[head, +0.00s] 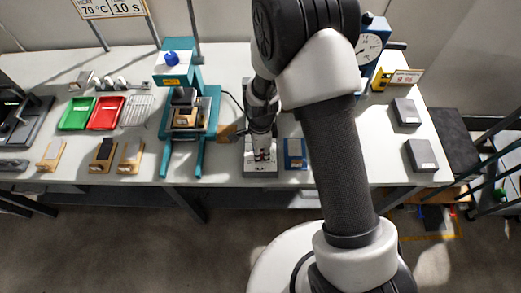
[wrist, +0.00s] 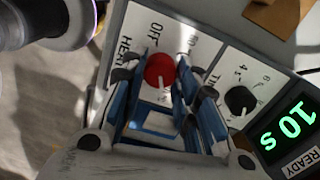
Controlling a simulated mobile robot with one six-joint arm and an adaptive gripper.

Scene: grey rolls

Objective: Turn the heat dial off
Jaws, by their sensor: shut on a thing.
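The heat dial (wrist: 160,70) is a round red knob on a pale panel in the wrist view. The word OFF is printed above it and HEAT to its left. A white mark on the knob faces down in the picture, away from OFF. My gripper (wrist: 163,71) has its fingers on both sides of the knob and is shut on it. In the head view my gripper (head: 262,154) is over the control box (head: 260,171) at the bench's front edge. The dial is hidden there.
A black time dial (wrist: 241,100) and a green display reading 10 s (wrist: 287,130) are right of the red knob, with a READY label below. A teal press (head: 172,77) stands left of the box.

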